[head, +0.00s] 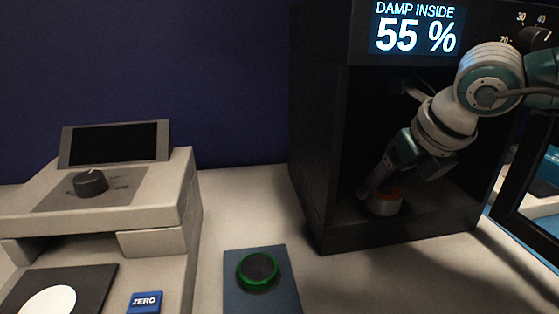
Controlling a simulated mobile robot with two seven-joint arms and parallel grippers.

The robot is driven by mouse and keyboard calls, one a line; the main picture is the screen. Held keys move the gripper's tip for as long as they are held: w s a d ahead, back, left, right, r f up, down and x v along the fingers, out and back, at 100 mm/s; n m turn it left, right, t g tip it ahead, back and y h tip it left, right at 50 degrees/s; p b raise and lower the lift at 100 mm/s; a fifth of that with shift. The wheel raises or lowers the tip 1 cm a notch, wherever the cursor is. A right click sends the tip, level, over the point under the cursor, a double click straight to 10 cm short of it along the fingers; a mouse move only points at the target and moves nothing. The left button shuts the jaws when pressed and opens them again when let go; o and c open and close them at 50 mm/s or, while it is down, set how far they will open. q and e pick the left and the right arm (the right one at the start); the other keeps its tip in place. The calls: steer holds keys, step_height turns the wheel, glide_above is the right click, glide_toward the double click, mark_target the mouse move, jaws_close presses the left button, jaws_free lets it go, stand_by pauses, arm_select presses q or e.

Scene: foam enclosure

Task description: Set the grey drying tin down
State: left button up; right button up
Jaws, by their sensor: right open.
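My right arm reaches from the right into the open dark cabinet (308,160). My right gripper (374,192) points down and left inside it and is open. A small round grey tin (386,208) with an orange-red upper part sits on the cabinet floor at the fingertips. The gripper partly hides the tin, and I cannot tell whether the fingers touch it. My left gripper is not in view.
The cabinet display (415,30) reads "DAMP INSIDE 55 %". Its door (525,215) stands open at the right. A green-ringed button (258,270) sits on a blue pad in front. A beige instrument (165,205) with a ZERO button (144,302) stands left. Counter between them is clear.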

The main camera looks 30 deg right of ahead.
mark_target(392, 195)
steer(key=o, duration=0.4)
steer(key=shift+r, duration=0.15)
steer(key=s+p, duration=0.1)
steer(key=s+r, duration=0.1)
steer(key=s, duration=0.1)
steer(key=shift+a+p, duration=0.15)
steer(key=shift+p, duration=0.25)
steer(key=s+a, duration=0.1)
steer(key=s, duration=0.8)
steer(key=shift+s, duration=0.3)
steer(key=shift+f, duration=0.1)
